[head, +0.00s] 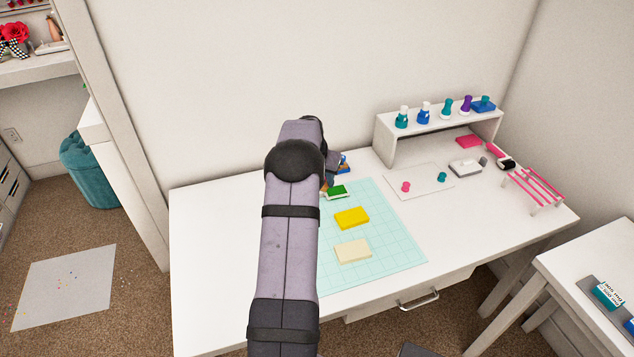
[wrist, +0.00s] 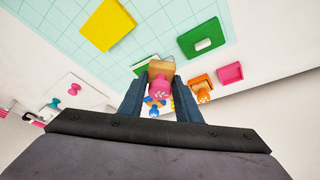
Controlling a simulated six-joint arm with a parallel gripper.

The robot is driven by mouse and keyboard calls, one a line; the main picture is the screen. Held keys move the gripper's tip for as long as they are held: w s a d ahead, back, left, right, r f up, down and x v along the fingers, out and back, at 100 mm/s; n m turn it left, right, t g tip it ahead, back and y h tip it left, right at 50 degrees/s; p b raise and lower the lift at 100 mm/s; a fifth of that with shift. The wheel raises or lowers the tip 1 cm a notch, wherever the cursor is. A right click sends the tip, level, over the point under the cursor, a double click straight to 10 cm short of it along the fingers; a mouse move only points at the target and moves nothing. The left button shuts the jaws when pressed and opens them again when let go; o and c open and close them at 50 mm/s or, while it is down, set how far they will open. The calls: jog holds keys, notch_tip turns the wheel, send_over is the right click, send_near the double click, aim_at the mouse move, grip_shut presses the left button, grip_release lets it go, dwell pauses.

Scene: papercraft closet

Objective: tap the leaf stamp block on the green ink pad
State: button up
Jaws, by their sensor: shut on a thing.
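In the wrist view my gripper (wrist: 160,80) is shut on the leaf stamp block (wrist: 160,67), a wooden block with a pink handle bearing a white leaf mark. A green pad with a pale edge (wrist: 143,64) lies just beyond the block and is partly covered by it; I take it as the green ink pad. It also shows in the head view (head: 337,191) at the mat's back edge. I cannot tell whether block and pad touch. A flat green piece with a white bar (wrist: 190,44) lies to the right. In the head view my arm hides most of the gripper.
The teal grid mat (head: 385,240) holds a yellow pad (head: 351,218) and a cream block (head: 352,251). A white riser (head: 386,145) with bottles stands at the back right.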

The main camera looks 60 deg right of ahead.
jog(key=d+n, duration=0.2)
jog(key=s+d+n+t+p, duration=0.1)
jog(key=n, duration=0.1)
jog(key=d+n+t, duration=0.1)
jog(key=d+n, duration=0.1)
jog(key=shift+s+d+f+y+p, duration=0.2)
jog(key=shift+d+y+p, duration=0.1)
jog(key=shift+y, duration=0.1)
jog(key=shift+s+d+n+t+y, duration=0.3)
jog(key=shift+d+n, duration=0.3)
jog(key=shift+n, duration=0.3)
jog(key=b, duration=0.3)
send_over(335, 188)
jog(key=shift+s+a+f, duration=0.1)
jog(key=shift+s+f, duration=0.05)
jog(key=shift+f, duration=0.6)
jog(key=shift+s+a+f, duration=0.1)
jog(key=shift+a+f, duration=0.05)
jog(key=shift+f, duration=0.6)
jog(key=shift+s+a+f, duration=0.1)
jog(key=shift+s+f, duration=0.05)
jog(key=shift+f, duration=0.6)
jog(key=shift+a+f+b, duration=0.1)
jog(key=shift+f+b, duration=0.75)
dwell(0.4)
jog(key=shift+r, duration=0.1)
jog(key=shift+r+p, duration=0.4)
jog(key=shift+r, duration=0.25)
